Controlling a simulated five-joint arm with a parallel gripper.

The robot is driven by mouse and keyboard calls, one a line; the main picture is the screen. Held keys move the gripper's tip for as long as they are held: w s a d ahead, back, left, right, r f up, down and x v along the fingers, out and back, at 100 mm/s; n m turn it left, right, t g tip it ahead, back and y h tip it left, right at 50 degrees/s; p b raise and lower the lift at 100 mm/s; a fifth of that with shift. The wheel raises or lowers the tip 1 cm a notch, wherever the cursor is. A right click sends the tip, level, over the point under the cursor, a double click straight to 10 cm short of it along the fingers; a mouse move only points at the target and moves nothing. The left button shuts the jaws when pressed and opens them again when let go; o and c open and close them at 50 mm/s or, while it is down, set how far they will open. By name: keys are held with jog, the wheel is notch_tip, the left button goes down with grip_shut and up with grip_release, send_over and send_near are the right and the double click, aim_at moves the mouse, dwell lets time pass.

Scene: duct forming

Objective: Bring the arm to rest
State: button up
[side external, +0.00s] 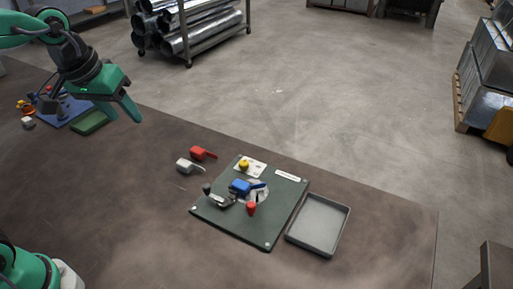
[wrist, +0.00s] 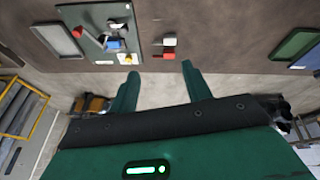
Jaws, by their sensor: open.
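My gripper (side external: 124,110) is green and hangs in the air at the upper left of the side view, above the far part of the brown table (side external: 110,190). In the wrist view my gripper (wrist: 159,80) has its two fingers spread apart with nothing between them. It is well away from the dark green board (side external: 230,220), which carries a blue part (side external: 240,186), a red knob (side external: 251,208) and a yellow knob (side external: 244,164).
A grey tray (side external: 319,224) lies right of the board. A red scoop-like piece (side external: 203,153) and a white one (side external: 188,165) lie behind it. A green tray (side external: 90,122) and blue mat (side external: 62,114) lie below my gripper. Open floor lies beyond the table.

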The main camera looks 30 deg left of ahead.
jog(key=s+a+f+m+t, duration=0.1)
jog(key=s+a+f+m, duration=0.1)
jog(key=s, duration=0.7)
jog(key=shift+s+a+f, duration=0.25)
jog(key=shift+s+f, duration=0.05)
jog(key=shift+f, duration=0.1)
